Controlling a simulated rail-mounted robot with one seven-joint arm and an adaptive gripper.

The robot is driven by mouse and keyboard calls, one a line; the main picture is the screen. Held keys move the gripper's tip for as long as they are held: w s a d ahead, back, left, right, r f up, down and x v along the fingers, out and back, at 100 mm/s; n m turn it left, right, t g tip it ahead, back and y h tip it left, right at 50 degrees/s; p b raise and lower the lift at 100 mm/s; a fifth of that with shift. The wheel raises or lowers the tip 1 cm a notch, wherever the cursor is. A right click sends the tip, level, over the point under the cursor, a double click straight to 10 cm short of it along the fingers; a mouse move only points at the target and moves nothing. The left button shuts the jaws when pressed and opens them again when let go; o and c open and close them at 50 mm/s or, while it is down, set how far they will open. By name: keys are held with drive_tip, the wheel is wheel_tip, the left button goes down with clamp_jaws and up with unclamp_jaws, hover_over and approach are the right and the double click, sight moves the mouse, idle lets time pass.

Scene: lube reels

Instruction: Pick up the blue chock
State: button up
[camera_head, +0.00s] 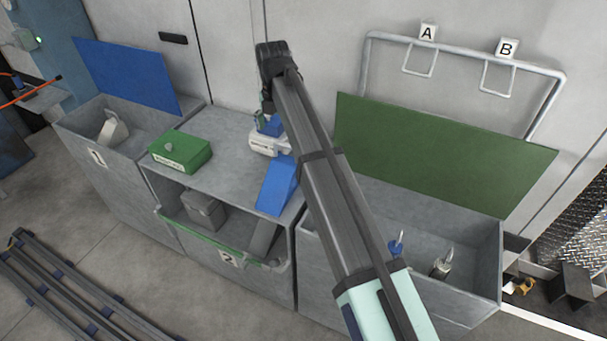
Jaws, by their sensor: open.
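The blue chock (277,185) is a bright blue wedge on the front edge of the grey middle bench, with its sloping face toward the front. My arm passes just to its right and covers part of the bench there. The far end of my arm bends down behind its dark upper link, near a small white and blue part (268,143) behind the chock. I cannot tell if that part is mine. I cannot make out my gripper's fingers, and nothing is seen touching the chock.
A green box (181,151) sits left of the chock. An open bin with a blue lid (125,75) stands at the left. Another with a green lid (440,150) stands at the right, holding padlock-like items. A pipe frame (545,105) rises behind.

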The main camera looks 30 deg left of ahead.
sight(281, 170)
wheel_tip(281, 170, down, 12)
drive_tip(key=p, duration=0.3)
drive_tip(key=shift+d, duration=0.15)
drive_tip(key=shift+f+p, duration=1.4)
drive_tip(key=shift+f, duration=1.2)
drive_tip(key=c, duration=1.5)
